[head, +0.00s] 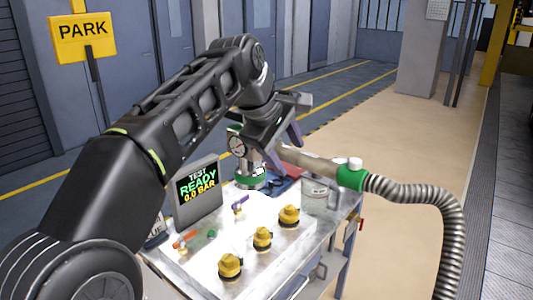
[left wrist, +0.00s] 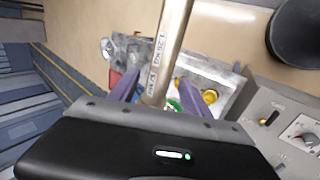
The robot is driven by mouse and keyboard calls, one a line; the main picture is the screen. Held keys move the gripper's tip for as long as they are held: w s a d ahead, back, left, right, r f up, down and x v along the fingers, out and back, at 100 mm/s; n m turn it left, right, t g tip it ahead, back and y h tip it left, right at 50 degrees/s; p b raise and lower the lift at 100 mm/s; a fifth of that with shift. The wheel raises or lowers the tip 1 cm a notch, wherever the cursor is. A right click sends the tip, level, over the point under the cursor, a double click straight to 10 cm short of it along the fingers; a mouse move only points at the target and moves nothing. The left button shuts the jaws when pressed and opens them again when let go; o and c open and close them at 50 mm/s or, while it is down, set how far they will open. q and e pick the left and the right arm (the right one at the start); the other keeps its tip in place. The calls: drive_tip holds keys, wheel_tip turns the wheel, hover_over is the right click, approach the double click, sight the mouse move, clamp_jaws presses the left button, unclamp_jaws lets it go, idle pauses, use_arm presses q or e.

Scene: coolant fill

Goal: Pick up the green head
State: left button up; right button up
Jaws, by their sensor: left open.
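The green head has a gauge (head: 237,146), a metal body and a green ring (head: 250,180) low down, at the cart's far side. A pale pipe runs right from it to a green collar (head: 350,178) with a ribbed hose (head: 430,195). My left gripper (head: 282,148) is open above the head, its purple fingers by the pipe. In the left wrist view the lettered pipe (left wrist: 168,50) passes between the fingers of the left gripper (left wrist: 158,98), and a bit of green (left wrist: 174,104) shows below. Contact cannot be told. My right gripper is not in view.
A display reading READY 0.0 BAR (head: 198,190) stands at the left. The floor right of the cart is clear apart from the hose.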

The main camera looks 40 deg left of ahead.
use_arm(q)
drive_tip(key=p+x, duration=0.1)
drive_tip(key=x, duration=0.4)
drive_tip(key=shift+r, duration=0.1)
drive_tip(key=shift+c, duration=0.2)
clamp_jaws()
idle(0.6)
idle(0.7)
drive_tip(key=shift+r, duration=0.1)
